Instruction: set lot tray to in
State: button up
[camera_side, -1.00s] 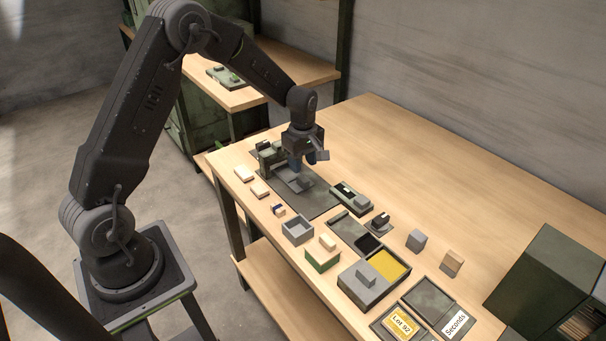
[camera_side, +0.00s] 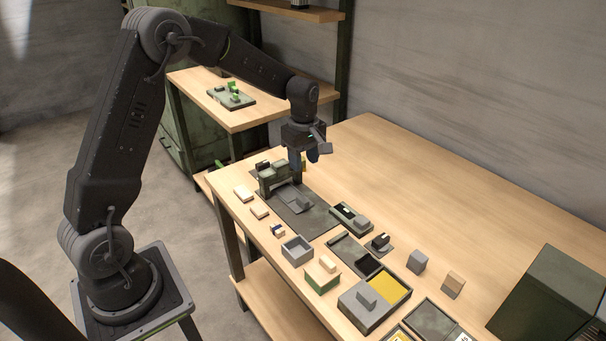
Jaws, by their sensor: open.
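A dark tray (camera_side: 432,317) lies at the bottom edge of the picture, cut off there. The tops of a yellow label (camera_side: 398,336) and a white label (camera_side: 463,338) show beside it, too cropped to read now. Just behind is a shallow box with a yellow compartment (camera_side: 391,288) and a grey slab with a raised block (camera_side: 366,298) on its left half.
A green fixture (camera_side: 278,178) stands below my gripper on a dark mat (camera_side: 318,220). A grey open box (camera_side: 297,250), a green box (camera_side: 322,280) and small blocks (camera_side: 418,261) line the bench. A large dark-green case (camera_side: 548,298) stands at right. The bench's back is clear.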

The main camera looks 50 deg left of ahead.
aim_at(303, 199)
notch_tip(303, 199, down, 14)
jog(key=shift+r, duration=0.2)
dwell(0.4)
grip_shut()
jog(key=shift+a, duration=0.1)
